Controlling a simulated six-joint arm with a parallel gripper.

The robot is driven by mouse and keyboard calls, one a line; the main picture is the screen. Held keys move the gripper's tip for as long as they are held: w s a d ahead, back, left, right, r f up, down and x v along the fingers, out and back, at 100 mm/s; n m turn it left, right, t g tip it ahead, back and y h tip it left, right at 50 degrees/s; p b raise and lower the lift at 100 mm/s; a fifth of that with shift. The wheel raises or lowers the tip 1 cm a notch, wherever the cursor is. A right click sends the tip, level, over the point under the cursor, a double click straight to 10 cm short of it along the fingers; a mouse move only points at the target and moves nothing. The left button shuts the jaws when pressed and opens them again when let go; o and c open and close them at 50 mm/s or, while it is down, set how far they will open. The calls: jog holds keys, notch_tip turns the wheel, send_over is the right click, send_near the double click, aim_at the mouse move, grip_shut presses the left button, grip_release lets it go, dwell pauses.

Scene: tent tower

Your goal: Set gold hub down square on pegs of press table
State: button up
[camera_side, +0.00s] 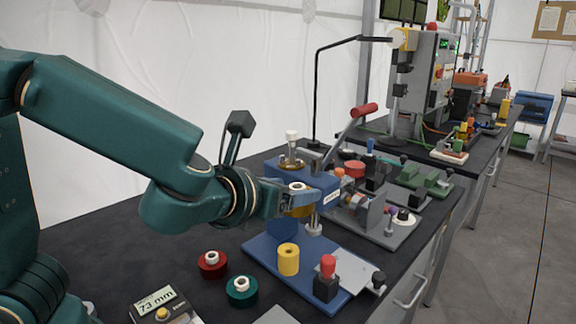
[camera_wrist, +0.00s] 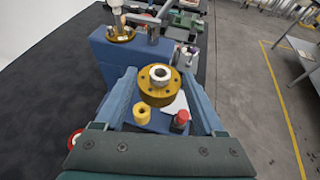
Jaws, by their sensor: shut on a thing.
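My gripper (camera_side: 298,199) is shut on the gold hub (camera_side: 299,211), a gold disc with a pale raised centre. In the wrist view the gold hub (camera_wrist: 159,94) sits between the two blue fingers of my gripper (camera_wrist: 160,82), with small dark holes around its pale centre. The hub is held in the air in front of the blue press (camera_side: 325,188). A small grey table with an upright pin (camera_side: 313,229), likely the press table, stands below and slightly right of the hub. Its pegs are too small to make out, and the hub hides it in the wrist view.
A yellow cylinder (camera_side: 288,260) and a red-topped black post (camera_side: 327,278) stand on the blue base (camera_side: 262,250). Red (camera_side: 212,264) and green (camera_side: 241,291) hubs lie at left. The press's red-handled lever (camera_side: 362,111) rises behind. Parts crowd the bench at right.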

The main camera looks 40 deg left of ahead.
aim_at(341, 275)
jog(key=w+d+r+m+h, duration=0.25)
jog(key=w+d, duration=0.25)
jog(key=w, duration=0.4)
jog(key=shift+t+h, duration=0.25)
jog(key=shift+t, duration=0.05)
notch_tip(341, 275, down, 19)
jog(key=shift+w+r, duration=0.15)
jog(key=o, duration=1.5)
